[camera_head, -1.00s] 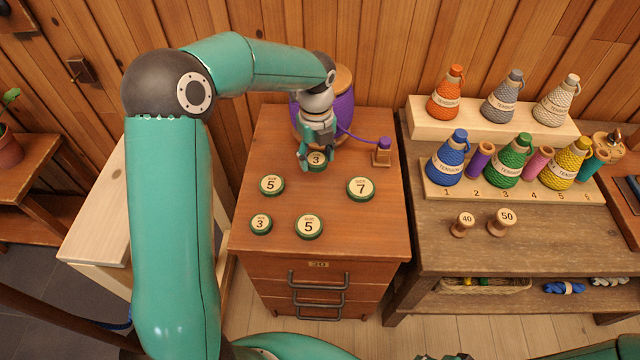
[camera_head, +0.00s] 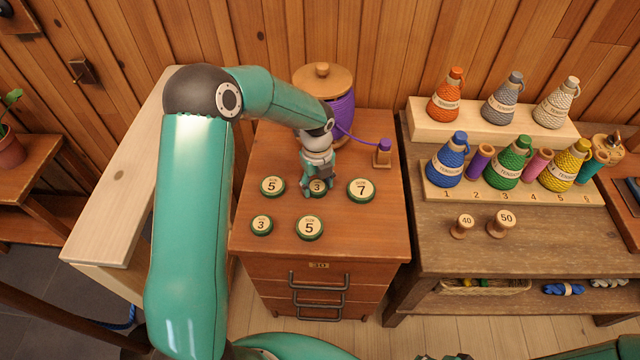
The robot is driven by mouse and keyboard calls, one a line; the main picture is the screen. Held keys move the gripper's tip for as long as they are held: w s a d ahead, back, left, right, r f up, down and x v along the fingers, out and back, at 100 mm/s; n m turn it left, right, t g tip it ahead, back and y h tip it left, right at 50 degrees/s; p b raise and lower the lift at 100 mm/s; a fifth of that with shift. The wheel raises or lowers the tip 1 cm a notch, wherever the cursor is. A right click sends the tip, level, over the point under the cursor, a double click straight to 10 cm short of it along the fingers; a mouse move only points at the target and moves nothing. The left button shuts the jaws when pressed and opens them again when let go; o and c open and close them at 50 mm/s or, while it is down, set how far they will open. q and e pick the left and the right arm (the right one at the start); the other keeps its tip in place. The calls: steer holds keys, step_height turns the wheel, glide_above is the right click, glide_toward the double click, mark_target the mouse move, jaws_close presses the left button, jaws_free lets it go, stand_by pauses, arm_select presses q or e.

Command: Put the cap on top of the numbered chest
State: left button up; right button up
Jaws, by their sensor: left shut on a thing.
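The wooden chest (camera_head: 384,235) has a small plate reading 30 on its front. My left gripper (camera_head: 317,186) is over the middle of the chest's top, pointing down. It is shut on a round green-rimmed cap marked 3 (camera_head: 317,188), partly hidden by the fingers. I cannot tell whether this cap touches the chest top. Around it on the chest lie a cap marked 5 (camera_head: 271,187), a cap marked 7 (camera_head: 361,190), a smaller cap marked 3 (camera_head: 261,226) and another cap marked 5 (camera_head: 310,228).
A large purple spool (camera_head: 342,108) stands at the chest's back, its thread running to a small purple-topped wooden post (camera_head: 383,153). At right, a bench (camera_head: 440,245) holds several rope-covered cones and spools. The chest top's front right is clear.

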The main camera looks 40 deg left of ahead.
mark_target(318, 187)
arm_select(q)
steer(key=shift+f, duration=0.15)
steer(key=o, duration=0.8)
steer(key=shift+o, duration=0.2)
step_height(318, 187, up, 12)
steer(key=b, duration=0.1)
steer(key=shift+r, duration=0.2)
